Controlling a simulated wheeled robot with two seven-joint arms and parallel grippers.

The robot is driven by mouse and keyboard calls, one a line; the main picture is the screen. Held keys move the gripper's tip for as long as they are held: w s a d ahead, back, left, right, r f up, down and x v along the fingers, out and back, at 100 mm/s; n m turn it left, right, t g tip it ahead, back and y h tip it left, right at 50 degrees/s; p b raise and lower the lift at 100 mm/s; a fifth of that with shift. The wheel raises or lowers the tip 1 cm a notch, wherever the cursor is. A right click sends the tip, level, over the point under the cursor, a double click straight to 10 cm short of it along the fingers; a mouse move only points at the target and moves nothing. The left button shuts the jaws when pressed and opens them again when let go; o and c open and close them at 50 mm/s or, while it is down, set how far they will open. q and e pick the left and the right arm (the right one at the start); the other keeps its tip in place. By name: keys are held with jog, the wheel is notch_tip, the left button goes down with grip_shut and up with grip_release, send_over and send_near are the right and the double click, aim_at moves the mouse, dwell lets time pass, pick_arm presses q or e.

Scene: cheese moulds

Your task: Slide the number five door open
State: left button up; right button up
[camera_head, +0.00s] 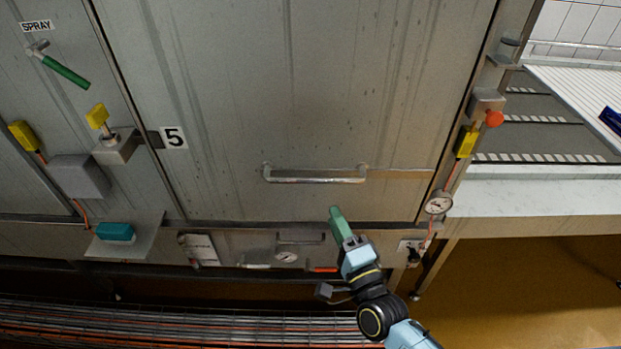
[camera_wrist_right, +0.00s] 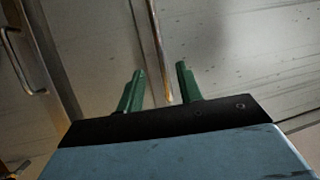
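The number five door (camera_head: 300,90) is a large grey metal panel, with a "5" label (camera_head: 173,137) at its left edge. It looks closed. Its horizontal bar handle (camera_head: 315,178) is near the bottom of the panel. My right gripper (camera_head: 335,210), with green fingers, is just below the handle in the head view, apart from it in the picture. In the right wrist view the gripper (camera_wrist_right: 160,78) is open, and a metal bar (camera_wrist_right: 154,35), apparently this handle, lines up between the fingers. I cannot tell how deep it lies. My left gripper is not in view.
A lower panel has a small handle (camera_head: 301,238) and a gauge (camera_head: 286,257). An orange knob (camera_head: 494,119) and another gauge (camera_head: 438,205) are right of the door. A teal box (camera_head: 115,232) sits lower left, and a pale counter (camera_head: 545,190) stands at right.

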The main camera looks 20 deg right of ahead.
aim_at(317, 183)
jog(key=x, duration=1.1)
jog(key=shift+w+a+r, duration=0.1)
jog(key=shift+w, duration=0.15)
jog(key=shift+c, duration=0.2)
grip_shut()
